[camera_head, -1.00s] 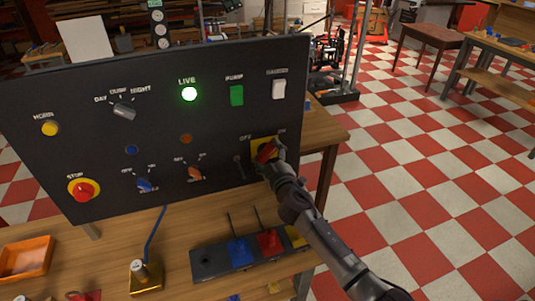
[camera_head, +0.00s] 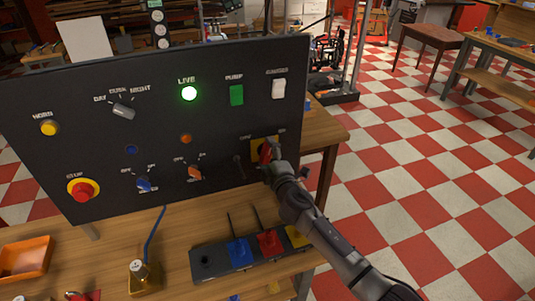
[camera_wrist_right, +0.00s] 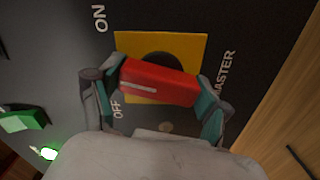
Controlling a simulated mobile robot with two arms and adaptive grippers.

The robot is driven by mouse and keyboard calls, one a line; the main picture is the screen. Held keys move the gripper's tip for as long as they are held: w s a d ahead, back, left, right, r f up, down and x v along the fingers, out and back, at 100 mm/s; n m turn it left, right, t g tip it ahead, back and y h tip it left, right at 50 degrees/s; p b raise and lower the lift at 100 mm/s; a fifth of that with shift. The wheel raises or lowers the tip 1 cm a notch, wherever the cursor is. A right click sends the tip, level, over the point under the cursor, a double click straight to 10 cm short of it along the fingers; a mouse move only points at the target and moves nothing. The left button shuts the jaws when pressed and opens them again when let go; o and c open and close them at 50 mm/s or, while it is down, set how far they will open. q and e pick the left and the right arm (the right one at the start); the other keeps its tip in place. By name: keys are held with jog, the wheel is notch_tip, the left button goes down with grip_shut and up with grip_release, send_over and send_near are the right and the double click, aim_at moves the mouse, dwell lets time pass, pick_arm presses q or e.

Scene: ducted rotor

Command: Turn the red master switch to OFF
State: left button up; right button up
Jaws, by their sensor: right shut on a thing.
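The red master switch (camera_head: 265,152) is a red bar handle on a yellow plate at the lower right of the dark panel (camera_head: 60,100). In the right wrist view the red handle (camera_wrist_right: 175,86) sits between both fingers over a black disc on the yellow plate (camera_wrist_right: 185,44). The white line on the handle points between the ON and OFF labels. My right gripper (camera_head: 269,160) is shut on the handle, and its fingers (camera_wrist_right: 156,84) touch the handle's sides. In the head view the gripper partly hides the switch. My left gripper is not in view.
The green LIVE lamp (camera_head: 189,93) is lit. Other panel controls include a red STOP button (camera_head: 83,190), a green PUMP switch (camera_head: 236,95) and small knobs. On the bench below are an orange tray (camera_head: 27,257) and a grey block (camera_head: 205,263) with coloured pieces.

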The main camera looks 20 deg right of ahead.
jog(key=n, duration=0.5)
jog(key=shift+n, duration=0.3)
jog(key=n+p, duration=0.1)
jog(key=n, duration=0.3)
jog(key=shift+n, duration=1.2)
jog(key=o, duration=1.1)
jog(key=shift+s, duration=0.1)
jog(key=s, duration=1.2)
jog(key=shift+d, duration=0.2)
jog(key=shift+w, duration=0.1)
